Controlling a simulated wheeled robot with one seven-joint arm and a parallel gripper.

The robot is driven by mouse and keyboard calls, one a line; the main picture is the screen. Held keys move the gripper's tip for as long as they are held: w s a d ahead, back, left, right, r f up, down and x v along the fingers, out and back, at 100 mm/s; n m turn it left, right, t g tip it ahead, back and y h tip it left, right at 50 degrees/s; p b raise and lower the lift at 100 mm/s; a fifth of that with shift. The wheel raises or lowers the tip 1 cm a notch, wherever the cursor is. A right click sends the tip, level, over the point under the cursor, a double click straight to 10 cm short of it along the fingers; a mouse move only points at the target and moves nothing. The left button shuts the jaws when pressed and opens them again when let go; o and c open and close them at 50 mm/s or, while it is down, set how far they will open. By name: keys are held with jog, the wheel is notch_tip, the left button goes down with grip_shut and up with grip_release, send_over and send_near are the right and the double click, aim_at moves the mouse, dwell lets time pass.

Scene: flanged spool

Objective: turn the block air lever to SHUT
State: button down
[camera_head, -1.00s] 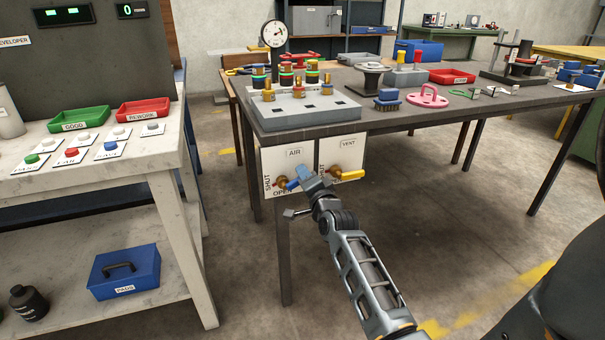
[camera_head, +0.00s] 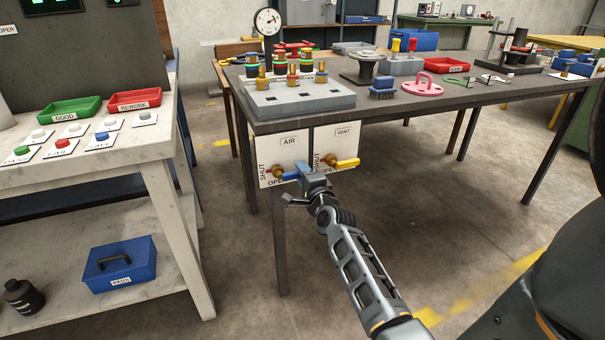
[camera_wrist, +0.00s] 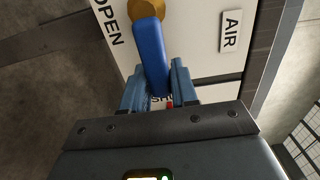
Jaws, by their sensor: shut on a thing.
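The blue air lever (camera_head: 289,177) sits on a brass pivot (camera_head: 278,172) on the white AIR panel below the table edge. It points roughly right from the pivot, towards the VENT panel. The SHUT label (camera_head: 262,173) is left of the pivot and the OPEN label is below, partly covered. My gripper (camera_head: 304,173) is at the lever's free end. In the wrist view the blue lever (camera_wrist: 151,55) runs from the brass pivot (camera_wrist: 146,8) down between the two fingers of my gripper (camera_wrist: 157,88), which is shut on it.
The yellow vent lever (camera_head: 346,163) is just right of my gripper. The dark table (camera_head: 440,104) overhangs the panels, with a grey valve block (camera_head: 300,100) on it. A table leg (camera_head: 280,240) stands below. A white bench (camera_head: 165,145) stands at left.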

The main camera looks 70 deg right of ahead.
jog(key=shift+s+f, duration=0.1)
jog(key=c, duration=1)
grip_release()
jog(key=shift+o, duration=0.2)
jog(key=p+v, duration=0.3)
jog(key=v, duration=0.4)
jog(key=shift+s+a, duration=0.25)
jog(key=shift+a, duration=0.05)
